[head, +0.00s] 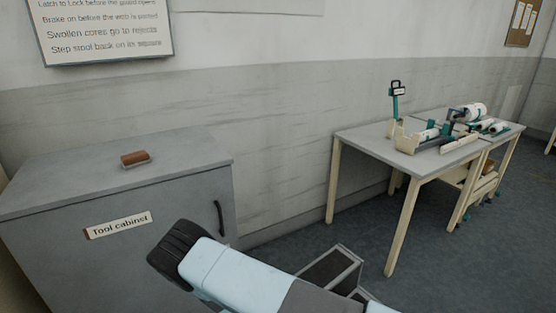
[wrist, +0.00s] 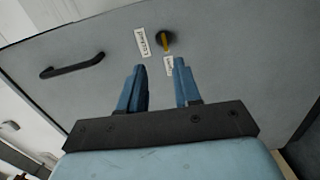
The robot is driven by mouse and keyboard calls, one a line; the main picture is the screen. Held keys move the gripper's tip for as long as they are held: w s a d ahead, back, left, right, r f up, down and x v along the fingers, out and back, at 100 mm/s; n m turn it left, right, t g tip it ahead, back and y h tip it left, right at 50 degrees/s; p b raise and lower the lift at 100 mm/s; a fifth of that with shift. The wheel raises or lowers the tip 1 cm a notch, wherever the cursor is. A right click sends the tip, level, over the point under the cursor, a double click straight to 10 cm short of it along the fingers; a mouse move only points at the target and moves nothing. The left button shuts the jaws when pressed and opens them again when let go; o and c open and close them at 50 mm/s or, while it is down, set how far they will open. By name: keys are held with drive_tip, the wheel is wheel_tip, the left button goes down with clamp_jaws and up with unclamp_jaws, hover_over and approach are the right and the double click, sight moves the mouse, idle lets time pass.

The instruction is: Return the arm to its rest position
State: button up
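My arm (head: 240,275) reaches in from the bottom of the head view towards the front of the grey tool cabinet (head: 60,250). In the wrist view my gripper (wrist: 160,68) has its two blue fingers apart with nothing between them. The fingers point at a grey panel (wrist: 225,60), with a dark knob with a yellow pointer (wrist: 164,40) just past their tips. Two small white labels (wrist: 142,42) sit beside the knob. Whether the fingertips touch the panel cannot be told. In the head view the fingers are hidden behind my arm.
A black handle (wrist: 72,66) is on the panel at the left of the wrist view. A brown-backed brush (head: 135,158) lies on the cabinet top. A grey table (head: 400,155) with teal and cream equipment stands at the right. Floor between cabinet and table is clear beyond my own parts.

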drive_tip(key=w+d+r+m+g+h, duration=0.1)
drive_tip(key=w+d+r+m+h, duration=0.15)
drive_tip(key=w+r+m, duration=0.55)
drive_tip(key=w+d+r+m+g+h, duration=0.1)
drive_tip(key=w+d+r+m+h, duration=0.2)
drive_tip(key=r, duration=0.9)
drive_tip(key=d+r+m+g, duration=0.2)
drive_tip(key=d+r, duration=0.4)
drive_tip(key=r, duration=0.5)
drive_tip(key=d+r+m+g, duration=0.1)
drive_tip(key=d+r+m, duration=0.2)
drive_tip(key=d+r, duration=0.5)
drive_tip(key=s+d+r+m+g, duration=0.1)
drive_tip(key=s+d+r+m, duration=0.1)
drive_tip(key=s+d+r, duration=0.45)
drive_tip(key=s+d+r+m+g, duration=0.1)
drive_tip(key=s+d+r, duration=0.3)
drive_tip(key=s+r, duration=0.45)
drive_tip(key=s+d+r+m+g+h, duration=0.1)
drive_tip(key=s+d+r, duration=0.1)
drive_tip(key=s, duration=0.5)
drive_tip(key=s+d+r+m+g+h, duration=0.1)
drive_tip(key=s+d+r+m, duration=0.1)
drive_tip(key=s+d, duration=0.2)
drive_tip(key=s+d+r+m+h, duration=0.1)
drive_tip(key=s+d+r, duration=0.1)
drive_tip(key=s, duration=0.8)
drive_tip(key=shift+s+d+r+g, duration=0.15)
drive_tip(key=shift+s+d+g, duration=0.25)
drive_tip(key=shift+d, duration=0.4)
